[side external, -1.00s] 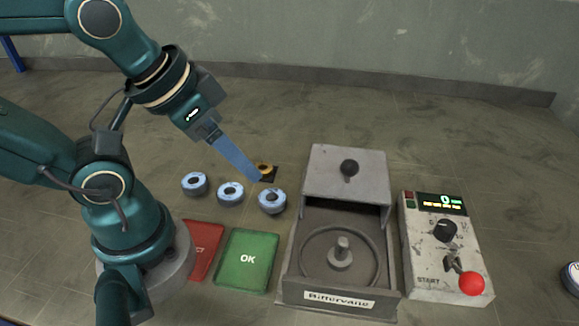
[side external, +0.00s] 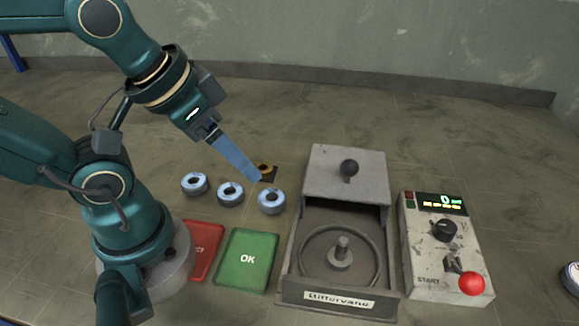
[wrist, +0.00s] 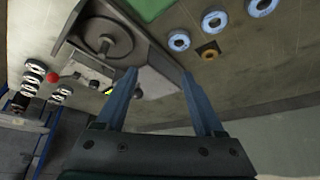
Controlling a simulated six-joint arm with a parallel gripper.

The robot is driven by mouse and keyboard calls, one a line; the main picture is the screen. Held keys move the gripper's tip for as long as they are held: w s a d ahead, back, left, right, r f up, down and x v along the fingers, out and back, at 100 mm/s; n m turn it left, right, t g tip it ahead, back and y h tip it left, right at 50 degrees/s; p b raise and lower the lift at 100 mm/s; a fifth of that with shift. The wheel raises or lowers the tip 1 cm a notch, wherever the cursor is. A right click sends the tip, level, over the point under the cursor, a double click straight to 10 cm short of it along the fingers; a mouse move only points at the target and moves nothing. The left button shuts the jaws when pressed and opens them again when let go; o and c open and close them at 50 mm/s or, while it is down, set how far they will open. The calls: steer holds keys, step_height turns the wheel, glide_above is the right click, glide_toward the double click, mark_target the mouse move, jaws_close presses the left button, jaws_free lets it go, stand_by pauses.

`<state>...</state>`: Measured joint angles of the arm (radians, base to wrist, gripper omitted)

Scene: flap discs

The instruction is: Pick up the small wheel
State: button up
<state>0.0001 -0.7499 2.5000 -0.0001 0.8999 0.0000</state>
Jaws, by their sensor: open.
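A small yellow-brown wheel with a dark hole (side external: 263,166) lies on the floor behind my gripper (side external: 259,180) in the side view, partly hidden by the fingers. A dark square patch shows beside it. In the wrist view the small wheel (wrist: 210,51) lies right of the fingers. Three larger blue ring-shaped discs, left (side external: 194,184), middle (side external: 230,194) and right (side external: 271,201), lie in a row in front of it. My gripper, also in the wrist view (wrist: 160,76), is open with nothing between its fingers. Its exact height above the floor is unclear.
A grey machine (side external: 290,285) with a hood and a round well stands right of the discs. A control box (side external: 420,270) with a red ball lever is farther right. A green OK pad (side external: 247,275) and a red pad (side external: 206,243) lie in front.

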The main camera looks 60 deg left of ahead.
stand_by(0.3)
steer(key=shift+o, duration=0.6)
steer(key=n+g, duration=0.4)
steer(key=n, duration=0.2)
glide_above(271, 192)
steer(key=d, duration=0.2)
steer(key=shift+y, duration=0.4)
steer(key=f, duration=0.6)
steer(key=s+f, duration=0.1)
steer(key=f, duration=0.2)
steer(key=shift+f, duration=0.1)
steer(key=shift+s+a+f, duration=0.15)
steer(key=shift+f, duration=0.75)
steer(key=shift+w+a+f, duration=0.1)
steer(key=shift+w+f, duration=0.05)
steer(key=shift+f, duration=0.9)
steer(key=shift+w+a+f, duration=0.1)
steer(key=shift+w+f, duration=0.05)
steer(key=shift+f, duration=0.9)
